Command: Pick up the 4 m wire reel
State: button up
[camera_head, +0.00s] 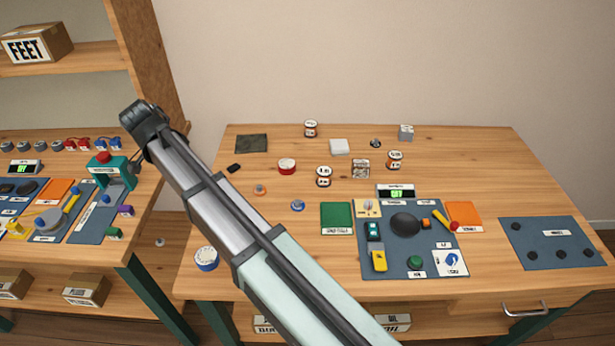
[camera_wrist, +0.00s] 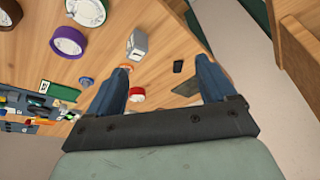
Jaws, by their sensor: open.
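Several small labelled reels stand on the right table: one at the back (camera_head: 311,128), one near the middle (camera_head: 323,176), one to its right (camera_head: 361,168) and one farther right (camera_head: 394,160). Their labels are too small to read, so I cannot tell which is the 4 m wire reel. My gripper's fingers are hard to make out in the head view, where my arm's end is raised at the left, apart from these reels. In the wrist view my gripper (camera_wrist: 162,78) is open, with nothing between its two blue fingers.
A red round item (camera_head: 287,166), a dark mat (camera_head: 252,143) and a blue-rimmed roll (camera_head: 206,260) lie on the right table. A panel with controls (camera_head: 375,209) fills its front middle. A left bench holds a teal press (camera_head: 110,170). A gap separates both tables.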

jog(key=w+d+m+g, duration=0.1)
jog(key=w+d+m, duration=0.25)
jog(key=d, duration=0.65)
jog(key=w+d+m+g, duration=0.1)
jog(key=w+d+m, duration=0.1)
jog(key=w+d, duration=0.5)
jog(key=m+g+y, duration=0.2)
jog(key=m, duration=0.3)
send_near(324, 171)
jog(key=shift+n, duration=0.25)
jog(key=shift+f, duration=5.4)
jog(key=c, duration=1.2)
